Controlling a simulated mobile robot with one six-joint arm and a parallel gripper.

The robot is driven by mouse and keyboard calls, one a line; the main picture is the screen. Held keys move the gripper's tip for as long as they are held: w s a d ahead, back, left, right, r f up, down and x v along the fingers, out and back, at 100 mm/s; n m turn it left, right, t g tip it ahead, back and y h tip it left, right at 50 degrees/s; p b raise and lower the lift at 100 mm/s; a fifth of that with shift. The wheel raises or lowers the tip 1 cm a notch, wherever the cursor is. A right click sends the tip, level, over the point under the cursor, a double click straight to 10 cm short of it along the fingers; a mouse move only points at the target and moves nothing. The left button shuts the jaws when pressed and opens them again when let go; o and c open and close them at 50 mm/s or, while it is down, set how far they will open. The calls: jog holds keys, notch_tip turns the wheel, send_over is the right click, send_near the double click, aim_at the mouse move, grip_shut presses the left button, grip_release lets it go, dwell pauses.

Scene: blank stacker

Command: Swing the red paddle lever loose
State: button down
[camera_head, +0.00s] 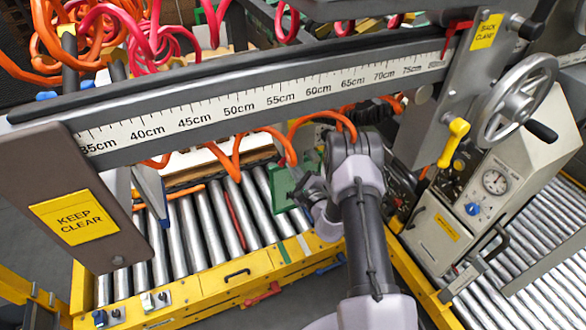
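A red lever with a flat paddle-like end (262,294) sits low on the front of the yellow conveyor frame, below a black handle. A second red lever (458,26) is at the top right, beside the yellow "BACK CLAMP" label. I cannot tell from this view which one is the task's paddle lever. My arm rises from the bottom centre and bends left at the wrist. My gripper (303,188) is over the right part of the rollers, near a green plate (283,190), apart from both red levers. Its fingers are small and partly hidden, so their opening is unclear.
A measuring beam (240,108) crosses above the rollers (205,225). A brown "KEEP CLEAR" plate (110,245) hangs at left. A handwheel (515,100), yellow lever (453,143) and gauge box (480,190) stand at right. A blue lever (331,263) is on the yellow frame.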

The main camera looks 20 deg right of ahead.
jog(key=a+m, duration=0.1)
jog(key=m, duration=0.1)
jog(key=r+m, duration=0.1)
jog(key=m, duration=0.1)
jog(key=a+m, duration=0.1)
jog(key=m, duration=0.2)
jog(key=shift+a+r+p, duration=0.15)
jog(key=shift+a+p, duration=0.15)
jog(key=shift+a, duration=0.05)
jog(key=shift+a+r+m, duration=0.35)
jog(key=shift+m, duration=0.35)
